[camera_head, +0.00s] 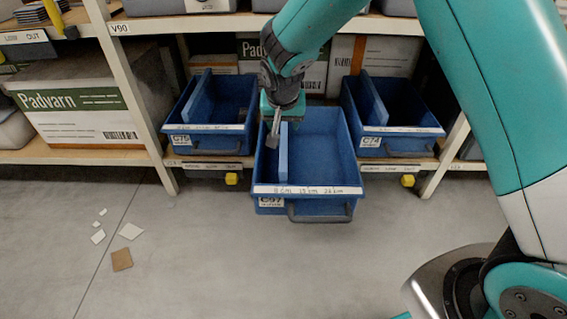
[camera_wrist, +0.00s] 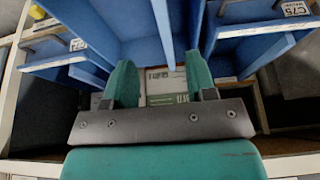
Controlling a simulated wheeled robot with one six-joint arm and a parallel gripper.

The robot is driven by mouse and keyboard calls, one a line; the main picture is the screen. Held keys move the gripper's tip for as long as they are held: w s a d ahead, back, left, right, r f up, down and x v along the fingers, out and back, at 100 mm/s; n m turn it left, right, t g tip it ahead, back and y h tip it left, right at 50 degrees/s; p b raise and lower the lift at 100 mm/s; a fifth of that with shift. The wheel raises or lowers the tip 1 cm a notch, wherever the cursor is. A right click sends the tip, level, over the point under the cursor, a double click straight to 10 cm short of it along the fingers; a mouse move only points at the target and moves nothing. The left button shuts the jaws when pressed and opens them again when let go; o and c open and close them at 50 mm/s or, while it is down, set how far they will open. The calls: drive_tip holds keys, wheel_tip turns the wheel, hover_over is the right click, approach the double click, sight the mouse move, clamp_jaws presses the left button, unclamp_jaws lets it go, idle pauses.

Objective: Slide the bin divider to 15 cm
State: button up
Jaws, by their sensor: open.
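The blue bin (camera_head: 326,150) in the middle sticks out from the shelf, with a dark handle at its front. Its blue divider (camera_head: 283,152) stands upright near the left wall, around the leftmost mark of the scale strip (camera_head: 308,190). The strip's small print is hard to read; its middle mark seems to say 15 cm. My gripper (camera_head: 273,135) is open at the divider's rear part, with one finger on its left side. In the wrist view, the divider (camera_wrist: 163,25) appears between the two spread teal fingers (camera_wrist: 160,85). I cannot tell whether they touch it.
Similar blue bins with dividers stand on both sides, C75 (camera_head: 208,110) at left and another (camera_head: 395,105) at right. White rack posts (camera_head: 130,90) and cardboard boxes (camera_head: 75,105) lie beyond. Scraps (camera_head: 122,259) lie on the otherwise clear floor.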

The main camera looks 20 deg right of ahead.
sight(284, 150)
drive_tip(key=b+x, duration=0.5)
drive_tip(key=x, duration=1.2)
drive_tip(key=shift+w+b, duration=0.1)
drive_tip(key=shift+b, duration=0.25)
clamp_jaws()
